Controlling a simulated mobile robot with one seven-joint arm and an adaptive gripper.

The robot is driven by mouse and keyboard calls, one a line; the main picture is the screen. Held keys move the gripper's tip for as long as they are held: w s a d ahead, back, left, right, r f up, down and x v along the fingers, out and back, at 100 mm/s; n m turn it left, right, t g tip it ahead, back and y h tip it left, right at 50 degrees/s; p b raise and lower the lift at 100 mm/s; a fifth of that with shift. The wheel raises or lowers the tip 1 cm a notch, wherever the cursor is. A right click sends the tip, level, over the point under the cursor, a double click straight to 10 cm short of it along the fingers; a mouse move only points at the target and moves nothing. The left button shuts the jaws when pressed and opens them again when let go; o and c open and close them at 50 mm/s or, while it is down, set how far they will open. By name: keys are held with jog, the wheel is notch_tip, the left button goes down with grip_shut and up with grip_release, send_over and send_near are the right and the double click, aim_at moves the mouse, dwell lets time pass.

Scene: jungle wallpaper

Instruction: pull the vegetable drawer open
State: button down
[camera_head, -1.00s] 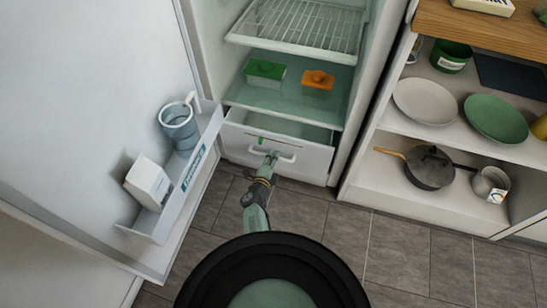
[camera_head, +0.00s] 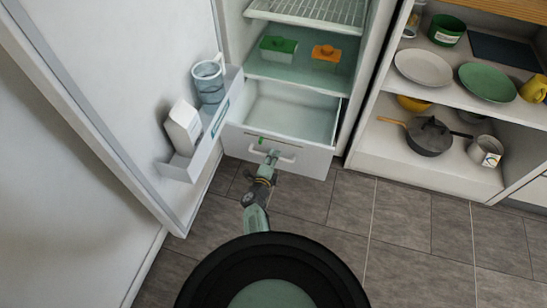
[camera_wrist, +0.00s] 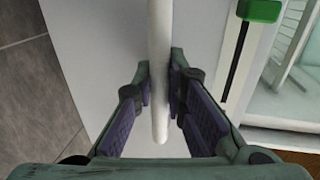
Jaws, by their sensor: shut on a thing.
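The white vegetable drawer (camera_head: 276,150) at the bottom of the fridge stands pulled out, and its empty inside shows from above. Its white bar handle (camera_head: 287,158) runs across the front panel. A green slider (camera_wrist: 259,11) in a dark slot shows on the drawer front. The fingers hide part of the handle.
The open fridge door (camera_head: 130,90) stands at the left, its shelf holding a jug (camera_head: 208,85) and a white carton (camera_head: 183,127). Above the drawer are a green-lidded box (camera_head: 278,48) and an orange-lidded box (camera_head: 325,55). A shelf unit with dishes (camera_head: 423,67) stands right. Tiled floor is clear.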

jog(key=shift+s, duration=0.25)
jog(key=c, duration=1.6)
grip_release()
jog(key=shift+a, duration=0.1)
